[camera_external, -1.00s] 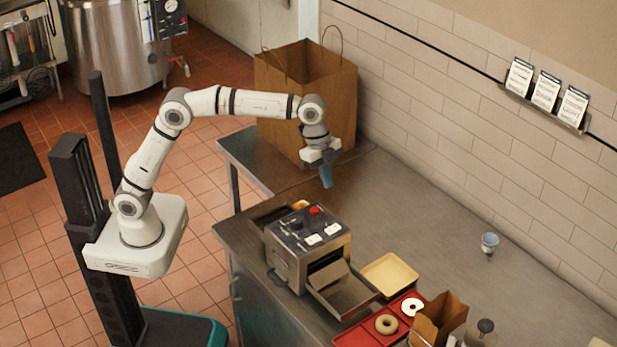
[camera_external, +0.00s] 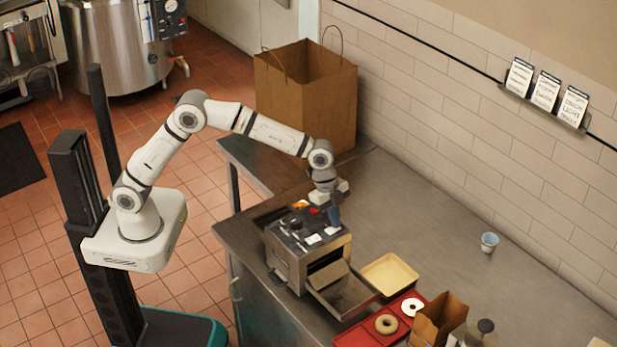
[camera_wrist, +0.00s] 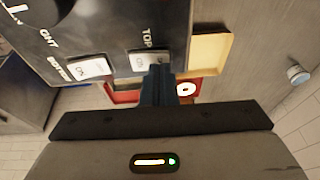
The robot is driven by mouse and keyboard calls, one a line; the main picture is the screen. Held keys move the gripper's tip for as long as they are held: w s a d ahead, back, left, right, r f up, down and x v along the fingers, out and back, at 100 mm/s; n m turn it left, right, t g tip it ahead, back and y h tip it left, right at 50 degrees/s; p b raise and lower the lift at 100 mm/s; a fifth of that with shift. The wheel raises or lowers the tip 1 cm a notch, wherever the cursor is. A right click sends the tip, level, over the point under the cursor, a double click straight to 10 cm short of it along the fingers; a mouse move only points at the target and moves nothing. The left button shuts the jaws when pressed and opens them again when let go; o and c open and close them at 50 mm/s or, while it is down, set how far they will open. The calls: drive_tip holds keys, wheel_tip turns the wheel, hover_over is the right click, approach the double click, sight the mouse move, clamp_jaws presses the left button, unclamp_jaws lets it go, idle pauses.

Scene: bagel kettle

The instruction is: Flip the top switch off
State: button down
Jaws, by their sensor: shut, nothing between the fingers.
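The top switch (camera_wrist: 141,61) is a white rocker beside the word TOP on the dark control panel in the wrist view. The bottom switch (camera_wrist: 90,68) is a similar white rocker to its left. Both carry small lettering too blurred to read surely. The panel is on top of the steel toaster (camera_external: 285,262). My gripper (camera_wrist: 157,70) is shut and empty, its blue fingertips at the right edge of the top switch and covering part of it. In the external view my gripper (camera_external: 335,222) points down over the panel's right end. I cannot tell whether it touches.
A yellow tray (camera_external: 389,275) and a red tray (camera_external: 358,336) with bagels lie right of the toaster. A large paper bag (camera_external: 305,100) stands behind, and a small cup (camera_external: 489,242) stands near the wall. The counter's middle is clear.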

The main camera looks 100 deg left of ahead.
drive_tip(key=shift+w+a+f+b, duration=0.1)
drive_tip(key=shift+f+b, duration=0.3)
drive_tip(key=shift+b, duration=0.1)
drive_tip(key=shift+r, duration=0.1)
